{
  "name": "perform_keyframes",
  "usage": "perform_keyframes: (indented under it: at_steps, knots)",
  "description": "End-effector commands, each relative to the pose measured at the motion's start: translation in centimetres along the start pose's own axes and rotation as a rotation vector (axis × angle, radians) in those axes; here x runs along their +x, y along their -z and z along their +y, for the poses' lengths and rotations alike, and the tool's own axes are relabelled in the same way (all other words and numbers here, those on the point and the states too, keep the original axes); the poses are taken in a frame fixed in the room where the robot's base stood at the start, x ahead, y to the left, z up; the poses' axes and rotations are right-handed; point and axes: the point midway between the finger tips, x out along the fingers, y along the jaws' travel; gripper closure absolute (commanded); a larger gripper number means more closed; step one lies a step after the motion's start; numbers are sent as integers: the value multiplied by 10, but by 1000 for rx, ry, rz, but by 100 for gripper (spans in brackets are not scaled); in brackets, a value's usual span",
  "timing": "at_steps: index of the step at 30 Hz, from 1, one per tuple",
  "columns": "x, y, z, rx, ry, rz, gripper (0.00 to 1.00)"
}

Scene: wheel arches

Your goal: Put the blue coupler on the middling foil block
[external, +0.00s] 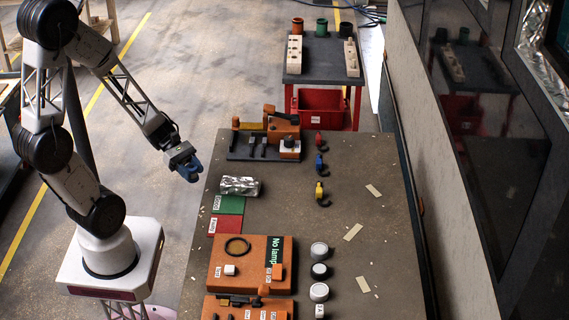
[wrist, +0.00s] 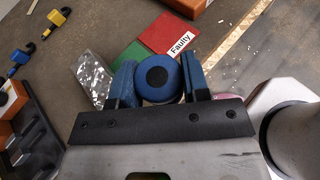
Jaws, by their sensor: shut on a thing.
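The blue coupler (wrist: 158,78), round with a dark centre, sits between the two blue fingers of my gripper (wrist: 156,84) in the wrist view. My gripper (external: 187,172) is shut on it, raised and left of the bench in the external view; the coupler is hard to tell from the blue fingers there. A silver, crinkled foil block (external: 240,186) lies on the bench, right of my gripper and apart from it. The block also shows in the wrist view (wrist: 92,75), left of the fingers and partly hidden. I see no other foil block on the bench.
Green (external: 229,205) and red (external: 226,224) label mats lie by the block. A dark tray with an orange fixture (external: 283,128) stands behind it, an orange panel (external: 252,262) in front. Red, blue and yellow hooked pieces (external: 320,192) lie to its right.

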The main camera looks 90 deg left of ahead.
Motion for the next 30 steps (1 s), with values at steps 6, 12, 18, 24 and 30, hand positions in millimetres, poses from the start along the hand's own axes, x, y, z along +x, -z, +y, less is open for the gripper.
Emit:
perform_keyframes:
  at_steps: [6, 12, 18, 24, 30]
  knots:
    - [2, 0, 6, 0, 2, 0, 80]
    - [11, -2, 26, 0, 3, -1, 80]
    - [23, -3, 56, 1, 3, 0, 80]
    - [36, -5, 85, 1, 3, 0, 80]
    - [48, -7, 115, 0, 2, 0, 80]
